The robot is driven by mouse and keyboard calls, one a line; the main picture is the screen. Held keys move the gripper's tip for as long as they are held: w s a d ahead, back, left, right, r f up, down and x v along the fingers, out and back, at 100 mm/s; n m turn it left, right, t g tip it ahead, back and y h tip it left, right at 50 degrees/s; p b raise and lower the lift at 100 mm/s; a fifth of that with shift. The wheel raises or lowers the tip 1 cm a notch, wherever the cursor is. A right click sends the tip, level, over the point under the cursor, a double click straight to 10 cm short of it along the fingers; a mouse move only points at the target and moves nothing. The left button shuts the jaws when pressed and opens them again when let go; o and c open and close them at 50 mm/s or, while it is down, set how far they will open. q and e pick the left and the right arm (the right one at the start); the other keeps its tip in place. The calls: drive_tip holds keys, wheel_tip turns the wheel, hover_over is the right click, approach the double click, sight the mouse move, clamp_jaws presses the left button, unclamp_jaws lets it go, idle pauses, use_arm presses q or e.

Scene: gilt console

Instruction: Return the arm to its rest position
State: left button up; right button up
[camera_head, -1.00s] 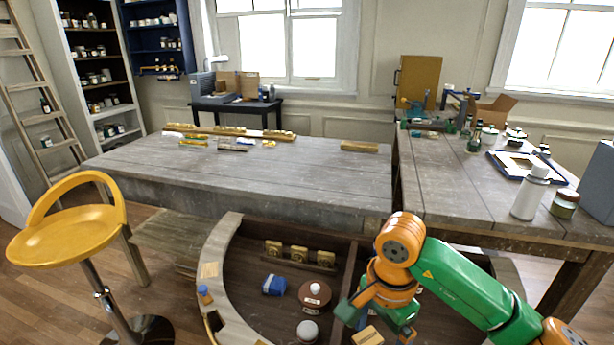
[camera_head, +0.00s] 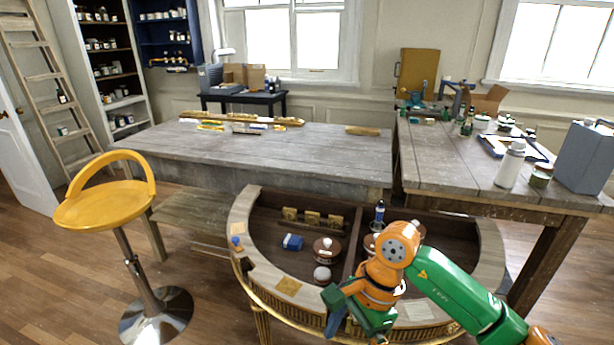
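My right arm comes in from the lower right, green and orange. Its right gripper (camera_head: 335,318) hangs over the front edge of the half-round gilt console (camera_head: 262,270). Its fingers point down and left, and I see nothing held, but I cannot tell whether they are open or shut. My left arm and gripper are not in view. The console's open top shows a left compartment with a blue item (camera_head: 292,242), a brown round piece with a white knob (camera_head: 327,250), a white ball (camera_head: 322,274) and a row of gold blocks (camera_head: 312,218).
A dark blue bottle (camera_head: 379,214) stands in the right compartment, partly near my arm. A long grey table (camera_head: 300,155) lies behind the console. A yellow stool (camera_head: 105,205) stands at left. A workbench (camera_head: 450,175) with bottles stands at right.

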drive_tip(key=w+a+f+m+t+y+b, duration=0.2)
drive_tip(key=a+m+y, duration=1.05)
drive_tip(key=m, duration=0.25)
drive_tip(key=w+d+f+m+t+h, duration=0.3)
drive_tip(key=w+d+f+m+t, duration=0.4)
drive_tip(key=f+m+t, duration=0.7)
drive_tip(key=s+d+f+m+g+h+b, duration=0.15)
drive_tip(key=s+d+f+m+h, duration=0.25)
drive_tip(key=d+f+m+h, duration=0.7)
drive_tip(key=s+d+f+m+g, duration=0.4)
drive_tip(key=s+f+m+g, duration=0.1)
drive_tip(key=s+f+m, duration=0.6)
drive_tip(key=s+d+f+m+g+h, duration=0.1)
drive_tip(key=s+f+m+g, duration=0.1)
drive_tip(key=s, duration=0.9)
drive_tip(key=s+d+f+m+g+h, duration=0.1)
drive_tip(key=s+f, duration=0.5)
drive_tip(key=s, duration=0.6)
drive_tip(key=d+m+g, duration=0.1)
drive_tip(key=m+g, duration=0.1)
drive_tip(key=g, duration=0.1)
drive_tip(key=shift+f+g, duration=0.15)
drive_tip(key=shift+g, duration=0.2)
drive_tip(key=shift+w, duration=0.1)
